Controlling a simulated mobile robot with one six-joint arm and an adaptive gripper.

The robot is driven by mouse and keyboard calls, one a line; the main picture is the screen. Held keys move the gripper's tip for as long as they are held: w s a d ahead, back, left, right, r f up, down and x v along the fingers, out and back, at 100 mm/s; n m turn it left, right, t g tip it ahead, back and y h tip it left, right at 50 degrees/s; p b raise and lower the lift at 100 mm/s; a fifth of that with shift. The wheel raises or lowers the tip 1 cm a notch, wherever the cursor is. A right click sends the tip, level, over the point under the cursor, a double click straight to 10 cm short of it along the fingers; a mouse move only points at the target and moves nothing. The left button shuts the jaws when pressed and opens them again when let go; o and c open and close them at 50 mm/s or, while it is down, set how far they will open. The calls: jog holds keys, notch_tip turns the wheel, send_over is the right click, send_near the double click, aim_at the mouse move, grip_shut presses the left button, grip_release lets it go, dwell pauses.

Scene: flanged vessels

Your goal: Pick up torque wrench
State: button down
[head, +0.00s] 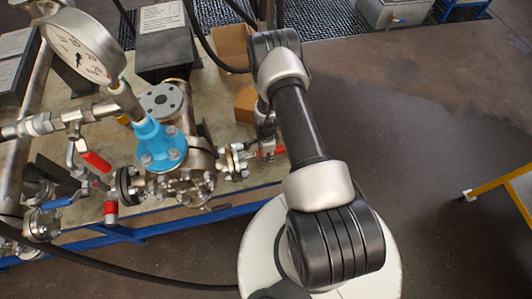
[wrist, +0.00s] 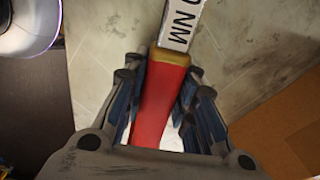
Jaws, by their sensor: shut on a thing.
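The torque wrench (wrist: 157,105) has a red handle, a gold-brown collar and a white shaft marked "NM". In the wrist view its handle lies between the two fingers of my gripper (wrist: 160,88), which is shut on it. The shaft runs out past the fingertips to the top edge, where it is cut off. In the head view my gripper (head: 266,140) is small and partly hidden beside my arm, at the right part of the bench. A small red patch shows just below it. The rest of the wrench cannot be made out there.
A flanged vessel with a blue neck (head: 160,147) and a pressure gauge (head: 80,52) stands left of my gripper, with pipes and valves close by. Cardboard boxes (head: 232,42) lie behind. The bench top (wrist: 235,50) shows under the wrench. Open floor (head: 420,130) lies right.

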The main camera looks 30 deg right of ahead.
jog(key=shift+r, duration=0.1)
notch_tip(320, 180, up, 20)
jog(key=p, duration=0.5)
dwell(0.6)
